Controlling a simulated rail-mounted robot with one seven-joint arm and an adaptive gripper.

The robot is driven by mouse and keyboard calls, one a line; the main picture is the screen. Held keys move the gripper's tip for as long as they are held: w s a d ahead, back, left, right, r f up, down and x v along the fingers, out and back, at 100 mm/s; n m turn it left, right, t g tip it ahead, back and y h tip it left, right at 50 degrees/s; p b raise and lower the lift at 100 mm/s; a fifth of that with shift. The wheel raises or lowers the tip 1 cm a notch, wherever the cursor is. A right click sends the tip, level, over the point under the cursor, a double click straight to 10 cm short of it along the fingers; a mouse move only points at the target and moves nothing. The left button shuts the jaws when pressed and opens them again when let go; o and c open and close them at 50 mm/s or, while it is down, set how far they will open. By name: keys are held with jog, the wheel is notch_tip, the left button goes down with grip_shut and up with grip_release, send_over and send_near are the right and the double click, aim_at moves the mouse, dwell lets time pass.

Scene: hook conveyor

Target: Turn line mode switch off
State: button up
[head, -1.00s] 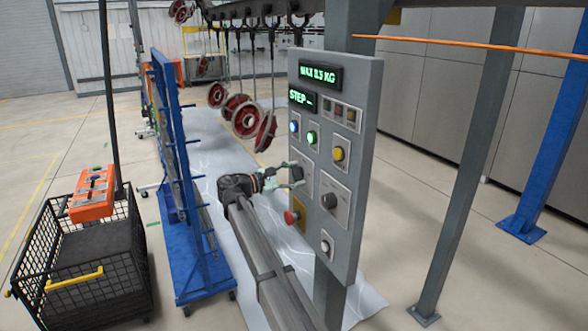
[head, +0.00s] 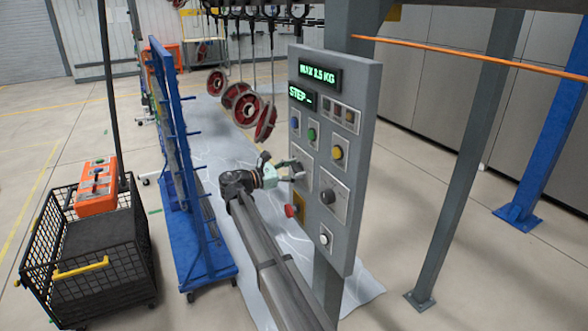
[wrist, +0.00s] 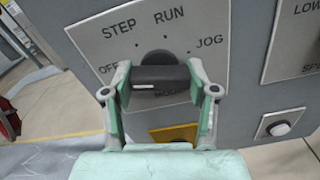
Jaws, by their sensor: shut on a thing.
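The line mode switch (wrist: 160,72) is a black rotary knob on a grey plate marked OFF, STEP, RUN and JOG, with a partly hidden label below. Its grip bar lies roughly level in the wrist view, and OFF is to its left. My gripper (wrist: 159,84) is shut on the knob, with one pale green-padded finger at each end of the bar. In the head view my gripper (head: 286,172) reaches the left side of the control panel (head: 352,120) and hides most of the switch. The panel display (head: 301,98) reads STEP.
A red button (head: 290,211) on a yellow plate sits just below my gripper. Another black knob (head: 328,196) is to the right. Red wheels (head: 246,108) hang behind the panel. A blue rack (head: 185,180) and black wire cart (head: 88,250) stand at left.

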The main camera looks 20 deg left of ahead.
jog(key=o, duration=1.2)
jog(key=shift+w, duration=0.1)
jog(key=shift+c, duration=0.2)
jog(key=shift+a, duration=0.1)
jog(key=v, duration=1.2)
